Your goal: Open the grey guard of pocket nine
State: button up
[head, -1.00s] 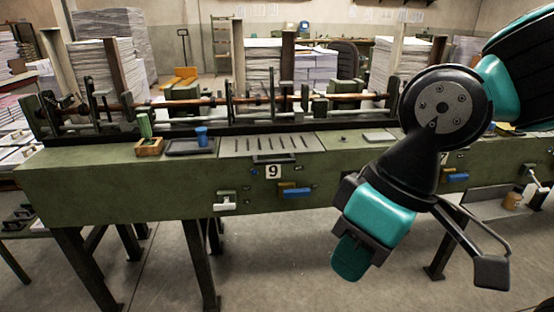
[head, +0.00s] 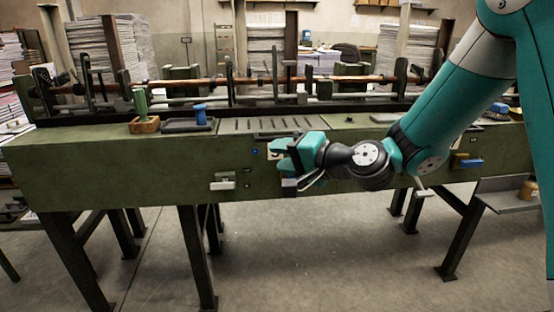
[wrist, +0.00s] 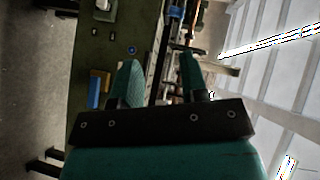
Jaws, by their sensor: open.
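The grey slotted plate (head: 285,124), which looks like the guard of pocket nine, lies flat and closed on top of the green machine (head: 110,165). In the head view my gripper (head: 278,154) is at the machine's front face, just below the plate's front edge. It covers the number 9 sign and part of the plate's front handle. In the wrist view the two teal fingers of my gripper (wrist: 160,65) are spread apart with nothing held between them. The machine's top edge runs between the fingers there. I cannot tell whether a finger touches the handle.
A white lever (head: 222,181) sticks out of the front face left of my gripper. A blue handle (wrist: 95,88) shows in the wrist view. A black tray with a blue cup (head: 200,115) and a wooden box with a green brush (head: 143,122) stand left of the plate.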

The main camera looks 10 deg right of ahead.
jog(key=w+d+f+m+t+h+b, duration=0.1)
jog(key=w+d+f+m+t+h, duration=0.5)
jog(key=d+m, duration=0.25)
jog(key=shift+n+g+y, duration=0.35)
jog(key=shift+g+y, duration=0.15)
jog(key=shift+y, duration=0.1)
jog(key=p+x, duration=0.3)
jog(key=x, duration=0.5)
jog(key=p+x, duration=0.4)
jog(key=x, duration=0.5)
jog(key=shift+w+d, duration=0.15)
jog(key=shift+d, duration=0.05)
grip_shut()
